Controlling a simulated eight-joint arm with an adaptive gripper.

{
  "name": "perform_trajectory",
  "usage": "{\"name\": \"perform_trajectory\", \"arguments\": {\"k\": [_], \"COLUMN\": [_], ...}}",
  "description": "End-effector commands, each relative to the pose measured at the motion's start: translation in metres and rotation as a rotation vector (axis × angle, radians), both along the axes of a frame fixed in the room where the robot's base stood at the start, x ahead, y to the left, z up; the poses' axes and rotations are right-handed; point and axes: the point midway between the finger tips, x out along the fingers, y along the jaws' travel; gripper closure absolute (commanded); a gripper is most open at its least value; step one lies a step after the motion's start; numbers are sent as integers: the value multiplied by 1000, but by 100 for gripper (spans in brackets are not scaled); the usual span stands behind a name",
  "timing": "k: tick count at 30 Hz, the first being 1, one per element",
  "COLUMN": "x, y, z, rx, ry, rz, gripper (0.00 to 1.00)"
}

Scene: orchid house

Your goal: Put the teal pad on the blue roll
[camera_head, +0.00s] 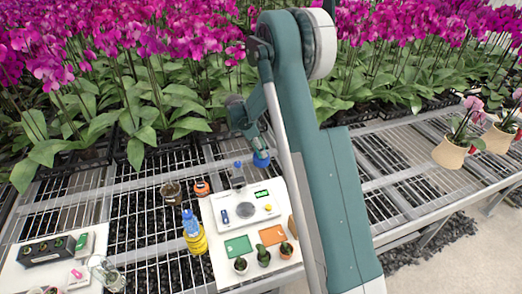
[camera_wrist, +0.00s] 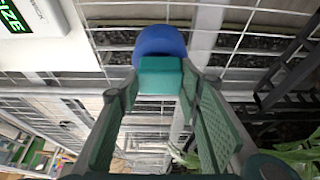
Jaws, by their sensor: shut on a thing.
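My gripper (camera_wrist: 160,85) is shut on a teal block (camera_wrist: 160,76), likely the teal pad. A rounded blue piece (camera_wrist: 160,42) lies just beyond the block in the wrist view. I cannot tell whether the two are joined or whether the blue piece is the roll. In the head view the blue piece (camera_head: 261,159) shows at my gripper's tip, above the bench behind the white device; the fingers are too small to make out there. A small blue item (camera_head: 225,216) lies on the left of the white device.
The white device (camera_head: 246,224) has a green display, a grey disc and a yellow knob. Green (camera_head: 238,246) and orange (camera_head: 271,235) cards and small potted plants are in front. Open mesh lies behind; orchids fill the back.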

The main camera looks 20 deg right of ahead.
Motion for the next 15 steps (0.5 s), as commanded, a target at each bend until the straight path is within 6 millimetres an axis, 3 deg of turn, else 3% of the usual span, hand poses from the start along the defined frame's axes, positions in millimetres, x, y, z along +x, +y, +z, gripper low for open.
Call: {"name": "perform_trajectory", "arguments": {"k": [8, 9, 11, 15], "x": [0, 0, 0, 0], "y": [0, 0, 0, 0], "z": [-4, -3, -3, -3], "rx": [0, 0, 0, 0], "ry": [0, 0, 0, 0], "rz": [0, 0, 0, 0], "gripper": [76, 61, 53, 50]}}
